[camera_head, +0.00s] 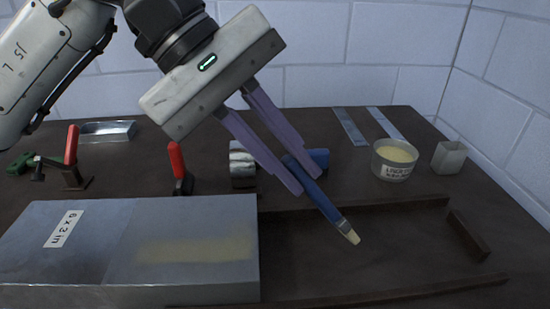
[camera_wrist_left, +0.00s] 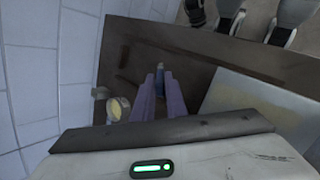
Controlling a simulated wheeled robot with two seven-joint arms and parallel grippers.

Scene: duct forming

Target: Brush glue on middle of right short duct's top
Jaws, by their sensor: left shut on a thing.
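My left gripper (camera_head: 307,182) is shut on a blue-handled brush (camera_head: 326,204). The brush tilts down to the right, its pale bristles over the bare table right of the ducts and apart from them. The brush also shows between the purple fingers in the left wrist view (camera_wrist_left: 160,82). The right short duct (camera_head: 185,221) is a grey metal box at the front left, butted against the left duct (camera_head: 32,240), which has a "6x3 in" label. A yellowish glue band runs along the right duct's top. The glue tub (camera_head: 394,160) stands at the back right. My right gripper is not in view.
Dark wooden strips (camera_head: 400,207) frame a bare table area right of the ducts. Red-handled clamps (camera_head: 177,165) and a metal roll (camera_head: 242,165) stand behind the ducts.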

